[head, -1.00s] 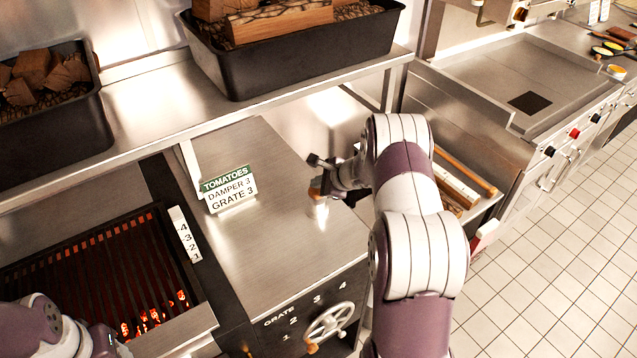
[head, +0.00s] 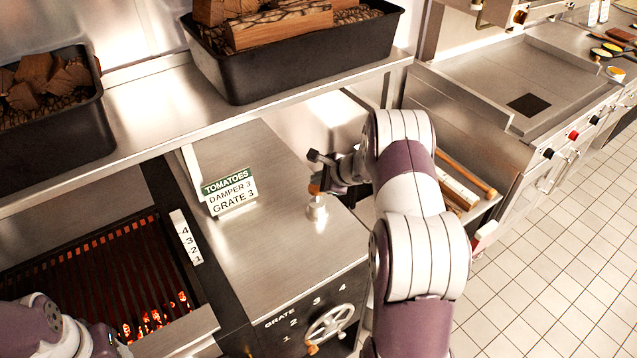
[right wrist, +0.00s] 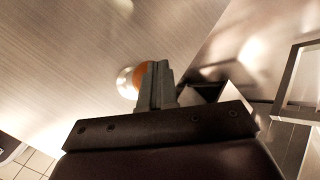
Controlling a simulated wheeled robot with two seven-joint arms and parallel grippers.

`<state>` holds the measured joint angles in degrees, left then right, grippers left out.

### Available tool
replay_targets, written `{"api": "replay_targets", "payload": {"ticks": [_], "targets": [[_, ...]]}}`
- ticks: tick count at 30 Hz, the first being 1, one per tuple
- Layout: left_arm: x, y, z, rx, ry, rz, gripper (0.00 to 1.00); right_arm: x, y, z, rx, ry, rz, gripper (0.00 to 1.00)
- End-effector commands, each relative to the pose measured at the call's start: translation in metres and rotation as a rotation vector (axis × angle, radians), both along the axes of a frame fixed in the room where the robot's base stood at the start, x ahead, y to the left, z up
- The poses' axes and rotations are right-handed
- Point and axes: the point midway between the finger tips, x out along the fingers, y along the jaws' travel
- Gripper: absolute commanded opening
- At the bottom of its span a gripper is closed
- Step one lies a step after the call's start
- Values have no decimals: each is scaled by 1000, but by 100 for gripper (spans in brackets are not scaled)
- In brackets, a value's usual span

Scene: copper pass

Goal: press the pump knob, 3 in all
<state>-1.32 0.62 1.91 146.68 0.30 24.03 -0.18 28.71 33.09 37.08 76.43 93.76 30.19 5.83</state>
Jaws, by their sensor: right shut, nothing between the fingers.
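The pump knob, with an orange-brown top (head: 315,189) over a pale metal base (head: 317,208), stands on the steel counter right of the sign. My right gripper (head: 322,180) is shut and empty, with its fingertips at the knob's top. In the right wrist view the shut fingers (right wrist: 157,76) overlap the edge of the orange-brown top (right wrist: 140,74); a shiny round rim shows beside it. I cannot tell if they touch. My left arm shows at the lower left of the head view, but its gripper is out of view.
A sign (head: 230,193) reads "TOMATOES, DAMPER 3, GRATE 3". A glowing grill (head: 90,270) lies left, and a grate handwheel (head: 330,322) is on the front panel. A shelf with black wood bins (head: 300,62) runs above. The counter between sign and front edge is clear.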

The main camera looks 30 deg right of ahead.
Motion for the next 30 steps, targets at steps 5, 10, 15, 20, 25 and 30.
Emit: {"api": "replay_targets", "payload": {"ticks": [5,10,15,20,25,30], "targets": [[0,0,7,0,0,0,55,0,0,11,-1,0,1,0],[0,0,6,0,0,0,55,0,0,12,0,-1,-1,0],[0,0,7,0,0,0,55,0,0,13,0,-2,1,0],[0,0,15,0,0,0,55,1,0,24,-1,-2,0,0],[0,0,26,0,0,0,55,1,0,42,-2,-3,0,0],[0,0,37,0,0,0,55,1,0,59,-1,-3,1,0]]}}
